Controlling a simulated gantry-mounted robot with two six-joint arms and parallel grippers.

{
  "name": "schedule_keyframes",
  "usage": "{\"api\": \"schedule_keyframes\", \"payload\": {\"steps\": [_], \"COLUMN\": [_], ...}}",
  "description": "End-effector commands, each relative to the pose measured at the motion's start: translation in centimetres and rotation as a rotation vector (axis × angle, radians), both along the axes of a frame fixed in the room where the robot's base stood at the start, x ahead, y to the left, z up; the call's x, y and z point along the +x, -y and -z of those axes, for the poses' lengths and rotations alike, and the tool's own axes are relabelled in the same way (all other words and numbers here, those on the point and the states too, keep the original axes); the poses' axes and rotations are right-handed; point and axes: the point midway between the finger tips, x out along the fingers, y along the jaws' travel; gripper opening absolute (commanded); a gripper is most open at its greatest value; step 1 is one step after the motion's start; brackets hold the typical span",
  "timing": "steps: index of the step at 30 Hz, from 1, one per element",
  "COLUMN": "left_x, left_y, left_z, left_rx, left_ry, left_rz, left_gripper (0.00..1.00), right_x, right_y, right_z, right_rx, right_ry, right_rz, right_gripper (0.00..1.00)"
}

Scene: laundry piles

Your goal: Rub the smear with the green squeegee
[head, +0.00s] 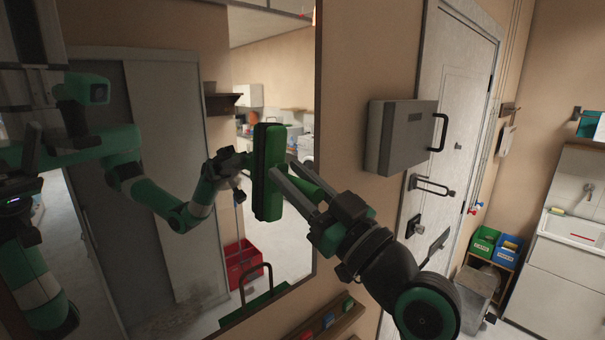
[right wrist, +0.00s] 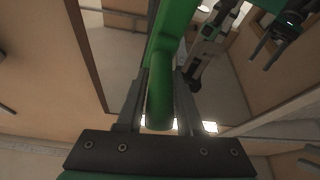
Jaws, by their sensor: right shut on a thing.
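The green squeegee is in my right gripper (head: 285,170). Its long upright head (head: 268,172) is in front of the mirror (head: 290,245), and I cannot tell whether it touches the glass. In the right wrist view, its green handle (right wrist: 160,95) runs between the two fingers of my right gripper (right wrist: 158,100), which are shut on it. The head (right wrist: 176,25) is beyond the fingertips. I cannot make out a distinct smear on the mirror. My left gripper does not show directly; the mirror reflects my own body and arms.
A grey wall box (head: 402,138) with a black handle juts out right of the mirror, near my right arm. A narrow ledge (head: 335,322) with small coloured items lies below. A door (head: 455,100), green bin (head: 482,243), blue bin (head: 508,252) and sink (head: 575,230) stand farther right.

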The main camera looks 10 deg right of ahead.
Motion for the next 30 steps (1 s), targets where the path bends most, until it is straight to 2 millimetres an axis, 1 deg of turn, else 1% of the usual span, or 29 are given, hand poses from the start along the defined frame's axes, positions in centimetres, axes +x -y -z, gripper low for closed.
{"api": "schedule_keyframes", "payload": {"steps": [1,4,13,21,24,30], "left_x": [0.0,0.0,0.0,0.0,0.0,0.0], "left_y": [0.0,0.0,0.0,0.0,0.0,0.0], "left_z": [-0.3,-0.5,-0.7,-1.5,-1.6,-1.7], "left_rx": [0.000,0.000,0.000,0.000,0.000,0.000], "left_ry": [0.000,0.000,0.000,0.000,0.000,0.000], "left_rz": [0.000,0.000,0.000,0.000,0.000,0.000], "left_gripper": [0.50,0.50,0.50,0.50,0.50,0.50], "right_x": [-0.3,-0.8,-1.2,-2.4,-2.6,-2.7], "right_y": [-0.6,-1.4,-2.0,-4.4,-4.9,-5.2], "right_z": [-0.1,-0.1,-0.1,-0.1,0.0,0.1], "right_rx": [0.000,-0.002,-0.001,0.000,0.000,0.000], "right_ry": [0.000,-0.001,-0.001,-0.002,-0.002,-0.004], "right_rz": [-0.003,-0.003,-0.002,-0.003,-0.003,-0.004], "right_gripper": [0.00,0.00,0.00,0.00,0.00,0.00]}}
